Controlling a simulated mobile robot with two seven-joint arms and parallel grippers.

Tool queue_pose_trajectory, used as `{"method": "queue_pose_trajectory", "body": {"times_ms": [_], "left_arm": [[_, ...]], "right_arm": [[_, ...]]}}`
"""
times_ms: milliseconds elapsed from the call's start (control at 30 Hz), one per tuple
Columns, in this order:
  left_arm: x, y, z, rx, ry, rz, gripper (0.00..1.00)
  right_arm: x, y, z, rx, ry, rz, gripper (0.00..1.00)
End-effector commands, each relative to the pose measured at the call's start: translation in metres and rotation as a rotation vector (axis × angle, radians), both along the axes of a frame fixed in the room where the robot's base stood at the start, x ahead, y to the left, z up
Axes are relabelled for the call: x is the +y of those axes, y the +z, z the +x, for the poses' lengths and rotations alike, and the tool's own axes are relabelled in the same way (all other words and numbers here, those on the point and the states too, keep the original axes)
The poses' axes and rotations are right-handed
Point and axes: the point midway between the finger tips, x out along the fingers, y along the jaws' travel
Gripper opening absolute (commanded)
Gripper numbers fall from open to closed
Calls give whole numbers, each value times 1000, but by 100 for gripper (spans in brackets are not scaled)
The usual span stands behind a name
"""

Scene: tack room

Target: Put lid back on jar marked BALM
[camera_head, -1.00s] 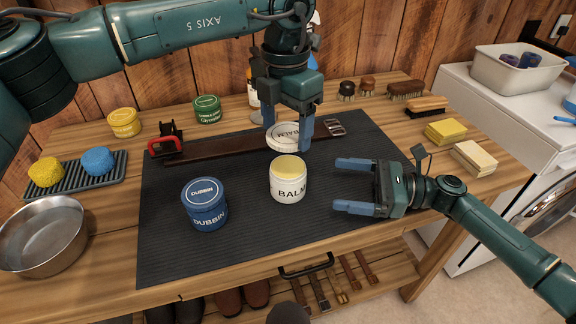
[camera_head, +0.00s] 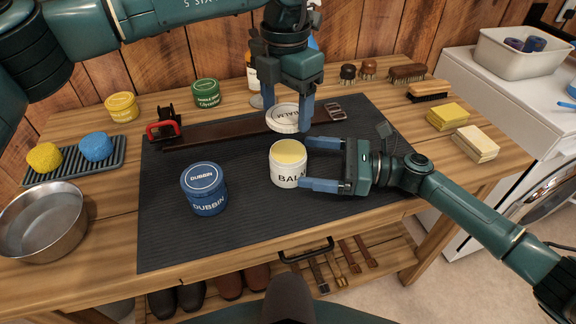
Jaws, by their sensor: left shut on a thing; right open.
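The white jar marked BALM (camera_head: 288,168) stands upright and uncovered on the dark ribbed mat (camera_head: 240,228), with yellow balm showing at its top. My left gripper (camera_head: 285,116) is shut on the white lid marked BALM (camera_head: 283,114). It holds the lid above the mat, behind the jar in the picture. My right gripper (camera_head: 312,164) is open at the jar's right side, its two fingers reaching toward the jar, one toward the back and one toward the front. I cannot tell whether the fingers touch the jar.
A closed blue DUBBIN tin (camera_head: 204,190) stands left of the jar. A brown strap (camera_head: 215,138) lies across the back of the mat. A metal bowl (camera_head: 40,222), a tray with sponges (camera_head: 72,170), brushes (camera_head: 428,92) and yellow blocks (camera_head: 447,116) lie around the edges. The mat's front is clear.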

Motion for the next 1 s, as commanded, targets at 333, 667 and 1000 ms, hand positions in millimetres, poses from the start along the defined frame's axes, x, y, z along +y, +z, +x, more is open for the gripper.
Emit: {"method": "queue_pose_trajectory", "body": {"times_ms": [333, 667, 1000], "left_arm": [[0, 0, 0, 0, 0, 0, 46], [0, 0, 0, 0, 0, 0, 46], [0, 0, 0, 0, 0, 0, 46]], "right_arm": [[49, 0, 8, 0, 0, 0, 92], [55, 0, 9, 0, -2, -1, 92], [55, 0, 9, 0, -1, -1, 71]]}}
